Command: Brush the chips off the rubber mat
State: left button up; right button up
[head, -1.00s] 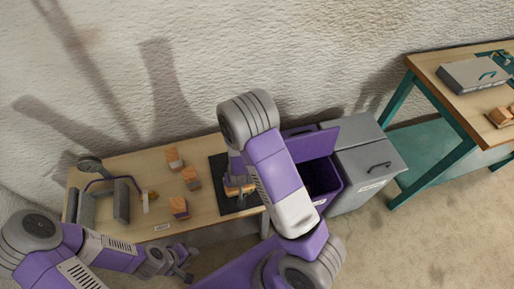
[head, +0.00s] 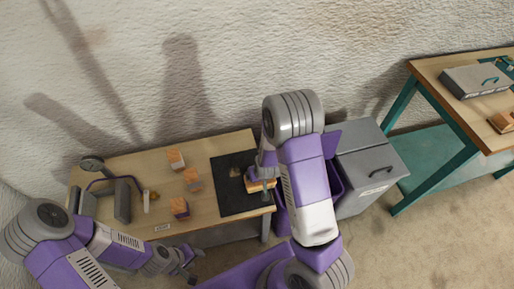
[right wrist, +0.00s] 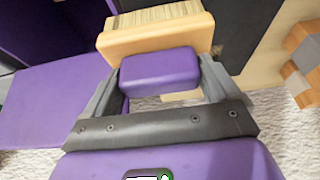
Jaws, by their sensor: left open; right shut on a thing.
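The black rubber mat (head: 234,203) lies at the right end of the wooden bench; it also shows in the right wrist view (right wrist: 245,35). A small tan heap of chips (head: 234,172) is on its upper middle. My right gripper (head: 261,176) is shut on the brush (head: 262,185), over the mat's right edge beside the purple bin. In the right wrist view the brush's wooden block (right wrist: 155,37) and pale bristles show beyond a purple part between the fingers. Whether the bristles touch anything is unclear. My left gripper (head: 190,268) is open and empty, in front of the bench.
Several wood blocks, one of them here (head: 180,207), stand left of the mat. A grey fixture (head: 122,200) is at the bench's left end.

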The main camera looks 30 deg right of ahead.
notch_tip(320, 180, up, 2)
jog(key=shift+a+r+p, duration=0.1)
jog(key=shift+r+p, duration=0.15)
jog(key=shift+p, duration=0.4)
jog(key=shift+r+p, duration=1.9)
jog(key=shift+r, duration=0.2)
